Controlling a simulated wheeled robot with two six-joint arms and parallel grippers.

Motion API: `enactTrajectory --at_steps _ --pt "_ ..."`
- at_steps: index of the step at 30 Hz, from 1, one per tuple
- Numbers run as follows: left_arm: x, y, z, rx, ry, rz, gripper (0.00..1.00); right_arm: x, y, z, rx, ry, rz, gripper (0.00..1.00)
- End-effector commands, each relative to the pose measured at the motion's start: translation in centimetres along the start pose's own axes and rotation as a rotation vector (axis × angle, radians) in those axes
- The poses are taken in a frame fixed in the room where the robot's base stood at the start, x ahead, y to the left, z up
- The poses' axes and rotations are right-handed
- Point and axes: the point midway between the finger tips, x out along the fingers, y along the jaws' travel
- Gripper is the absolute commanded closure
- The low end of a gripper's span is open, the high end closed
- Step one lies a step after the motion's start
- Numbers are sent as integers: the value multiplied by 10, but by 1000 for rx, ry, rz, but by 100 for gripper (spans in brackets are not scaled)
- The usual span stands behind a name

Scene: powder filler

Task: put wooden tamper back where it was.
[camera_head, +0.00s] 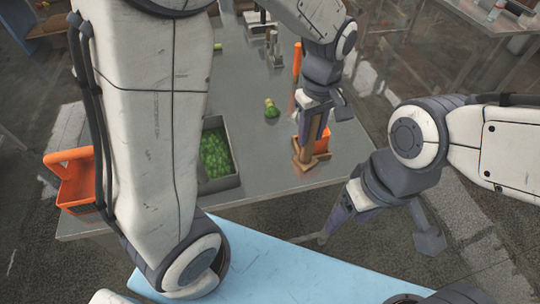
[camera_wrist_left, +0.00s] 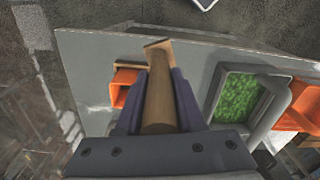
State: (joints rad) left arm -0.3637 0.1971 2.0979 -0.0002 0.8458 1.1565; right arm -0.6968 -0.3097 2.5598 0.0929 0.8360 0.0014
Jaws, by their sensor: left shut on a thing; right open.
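The wooden tamper (camera_wrist_left: 158,100) is a brown rod that widens to a flat block at its far end. My left gripper (camera_wrist_left: 160,75) is shut on it, with one purple finger on each side. In the head view the tamper (camera_head: 305,150) points down over the right part of the grey table, close to a wooden piece (camera_head: 318,158) and an orange part (camera_head: 323,139). I cannot tell whether the tamper touches them or the table. My right gripper (camera_head: 328,228) is open and empty, off the table's front right edge.
A grey tray (camera_head: 236,182) of green grains stands left of the tamper. An orange basket (camera_head: 72,190) is at the table's left edge. A green item (camera_head: 271,108) and an orange upright thing (camera_head: 297,58) stand further back.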

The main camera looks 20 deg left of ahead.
Motion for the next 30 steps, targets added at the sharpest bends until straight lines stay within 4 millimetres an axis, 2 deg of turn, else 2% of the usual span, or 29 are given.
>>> enactTrajectory --at_steps 9,15,20,27,30 --pt "39 -49 -48 -4 -4 -6 100 -19 -1 -1 1 0 0 36" --pt "60 -70 -72 0 -2 -2 100 -25 -2 -1 1 0 0 36" --pt "68 -75 -77 3 -2 -2 100 -27 -2 -1 1 0 0 36" --pt "100 -76 -77 3 -3 -4 100 -35 -3 -2 1 0 0 36" --pt "105 -75 -77 3 -1 -1 100 -35 -3 -2 1 0 0 36"
